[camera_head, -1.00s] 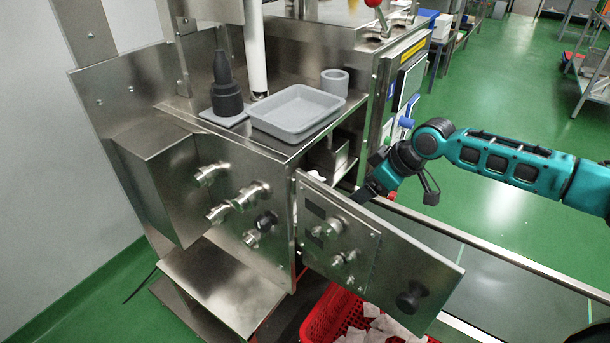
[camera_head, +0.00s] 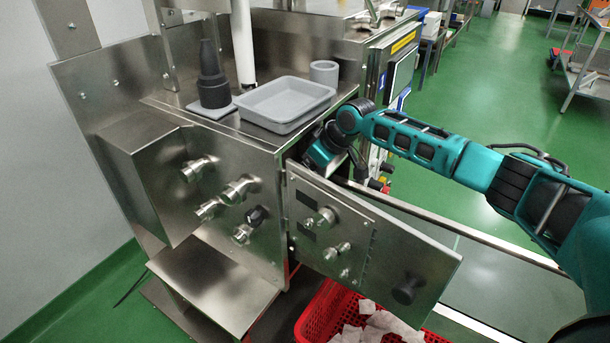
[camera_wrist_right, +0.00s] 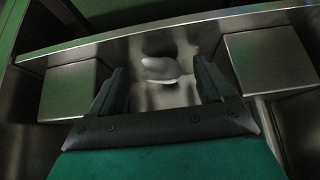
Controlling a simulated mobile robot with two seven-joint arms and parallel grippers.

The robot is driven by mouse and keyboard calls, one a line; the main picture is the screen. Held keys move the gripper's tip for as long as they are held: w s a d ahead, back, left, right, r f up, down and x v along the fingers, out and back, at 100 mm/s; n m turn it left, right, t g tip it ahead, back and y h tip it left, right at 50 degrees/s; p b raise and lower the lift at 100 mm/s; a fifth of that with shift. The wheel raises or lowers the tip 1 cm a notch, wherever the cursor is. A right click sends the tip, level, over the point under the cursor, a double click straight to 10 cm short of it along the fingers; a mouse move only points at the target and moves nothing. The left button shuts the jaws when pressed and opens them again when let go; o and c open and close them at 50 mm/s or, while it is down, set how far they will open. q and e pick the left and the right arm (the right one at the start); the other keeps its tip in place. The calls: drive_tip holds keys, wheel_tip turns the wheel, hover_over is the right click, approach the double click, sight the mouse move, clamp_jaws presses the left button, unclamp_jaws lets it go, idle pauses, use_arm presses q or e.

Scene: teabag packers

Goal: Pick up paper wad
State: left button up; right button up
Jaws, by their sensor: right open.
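The paper wad (camera_wrist_right: 162,69) is a small white crumpled lump on a shiny metal surface inside the machine, in the right wrist view. My right gripper (camera_wrist_right: 158,84) is open, with one dark finger on either side of the wad's near area. I cannot tell whether the fingertips reach fully past it. In the head view my right arm comes in from the right, and its wrist (camera_head: 322,150) enters the machine opening behind the open door (camera_head: 385,245). The fingertips and the wad are hidden there. My left gripper is not in view.
Two metal blocks (camera_wrist_right: 68,92) (camera_wrist_right: 268,60) flank the fingers. A grey tray (camera_head: 285,122), a dark cone-shaped part (camera_head: 212,75) and a grey ring (camera_head: 324,72) stand on the machine top. A red crate (camera_head: 312,325) with white teabags sits below the door.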

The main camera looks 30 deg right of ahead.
drive_tip(key=shift+w+f, duration=0.1)
drive_tip(key=shift+f, duration=0.05)
drive_tip(key=shift+c, duration=0.5)
drive_tip(key=c, duration=1)
